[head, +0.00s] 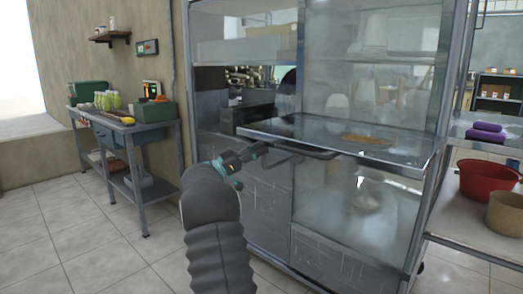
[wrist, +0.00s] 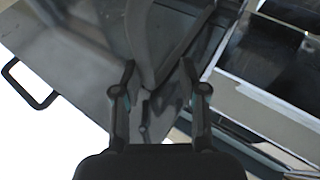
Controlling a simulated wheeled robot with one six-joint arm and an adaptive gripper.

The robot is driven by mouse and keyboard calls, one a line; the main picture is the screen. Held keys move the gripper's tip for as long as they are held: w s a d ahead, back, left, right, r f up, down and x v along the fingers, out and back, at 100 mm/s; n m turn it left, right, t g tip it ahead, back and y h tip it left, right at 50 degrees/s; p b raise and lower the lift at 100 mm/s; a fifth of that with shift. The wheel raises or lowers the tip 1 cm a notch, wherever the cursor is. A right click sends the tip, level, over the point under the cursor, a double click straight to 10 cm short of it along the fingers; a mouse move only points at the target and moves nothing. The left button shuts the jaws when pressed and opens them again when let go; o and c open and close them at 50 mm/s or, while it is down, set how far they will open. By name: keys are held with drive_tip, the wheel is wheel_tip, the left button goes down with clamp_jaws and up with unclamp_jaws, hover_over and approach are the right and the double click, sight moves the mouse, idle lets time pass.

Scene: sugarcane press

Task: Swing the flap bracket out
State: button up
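The flap (head: 285,128) stands out level from the front of the glass-and-metal press cabinet. A dark bar, which looks like the flap bracket (head: 305,151), shows under its near edge. My gripper (head: 262,149) is just left of this bar, under the flap's left part. In the wrist view my gripper (wrist: 158,66) is open, with its two fingers apart. A grey bent bar, probably the bracket (wrist: 140,40), runs down toward the space between the fingers. I cannot tell whether the fingers touch it.
A black handle (wrist: 32,88) sits on a grey panel in the wrist view. A workbench (head: 150,126) with green boxes and bottles stands left. A rack (head: 470,243) with a red bowl (head: 487,181) stands right. The tiled floor (head: 95,245) at the left front is clear.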

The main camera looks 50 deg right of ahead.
drive_tip(key=v, duration=1.2)
idle(0.6)
